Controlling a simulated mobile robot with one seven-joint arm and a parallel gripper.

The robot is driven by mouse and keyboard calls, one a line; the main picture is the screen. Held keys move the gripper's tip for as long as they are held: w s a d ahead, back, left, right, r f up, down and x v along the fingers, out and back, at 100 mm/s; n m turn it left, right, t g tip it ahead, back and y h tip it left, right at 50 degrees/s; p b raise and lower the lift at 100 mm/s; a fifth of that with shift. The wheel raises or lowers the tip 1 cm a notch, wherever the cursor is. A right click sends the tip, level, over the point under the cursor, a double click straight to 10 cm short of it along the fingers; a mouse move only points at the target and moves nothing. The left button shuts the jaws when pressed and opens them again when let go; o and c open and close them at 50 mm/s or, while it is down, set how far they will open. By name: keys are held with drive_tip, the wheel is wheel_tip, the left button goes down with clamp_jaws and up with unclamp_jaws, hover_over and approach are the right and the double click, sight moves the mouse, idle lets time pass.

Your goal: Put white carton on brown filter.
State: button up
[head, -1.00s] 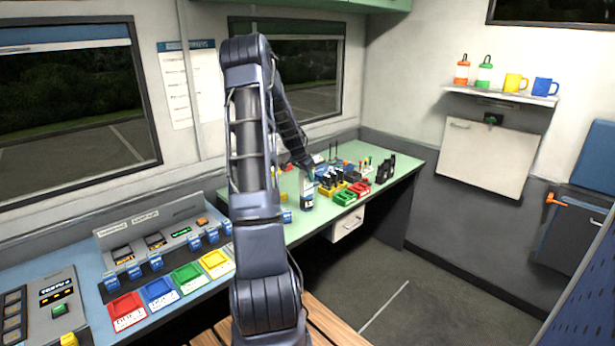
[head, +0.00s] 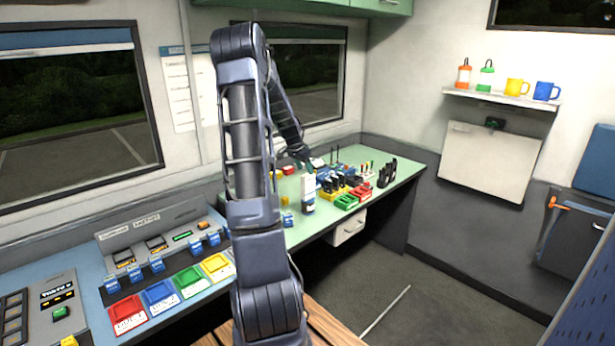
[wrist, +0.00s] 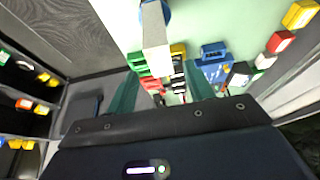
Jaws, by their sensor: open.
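The white carton (head: 308,184) stands upright on the green counter in the head view, with a dark blue part at its foot. In the wrist view the carton (wrist: 153,30) is a tall white box, with something round and blue partly hidden behind its far end. My gripper (wrist: 160,72) is open and empty; its two teal fingers lie either side of the line to the carton, apart from it. In the head view my gripper (head: 304,162) is just above the carton's top. I cannot make out a brown filter in either view.
Red and green trays (head: 346,201), yellow holders and black handsets crowd the counter right of the carton. A blue device (wrist: 214,53) shows in the wrist view. Small blue and yellow pieces stand left of the carton. Bare green counter (head: 318,224) lies in front.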

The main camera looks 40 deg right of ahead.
drive_tip(key=s+a+r+n+t+y, duration=0.1)
drive_tip(key=a+r+n, duration=0.2)
drive_tip(key=a+r, duration=0.55)
drive_tip(key=s+a+r+n+t+y, duration=0.1)
drive_tip(key=s+a+r+n, duration=0.15)
drive_tip(key=a, duration=1.05)
drive_tip(key=s+a+r+n+t+y, duration=0.1)
drive_tip(key=a+r+n, duration=0.2)
drive_tip(key=a+r, duration=0.5)
drive_tip(key=s+a+n, duration=0.4)
drive_tip(key=s+a, duration=0.5)
drive_tip(key=a, duration=0.3)
drive_tip(key=s+a+f+n+t+y, duration=0.1)
drive_tip(key=s+a+n, duration=0.4)
drive_tip(key=s+a, duration=0.4)
drive_tip(key=a, duration=0.3)
drive_tip(key=shift+s+a+t+y, duration=0.25)
drive_tip(key=shift+s+t+y, duration=0.05)
drive_tip(key=shift+n, duration=0.25)
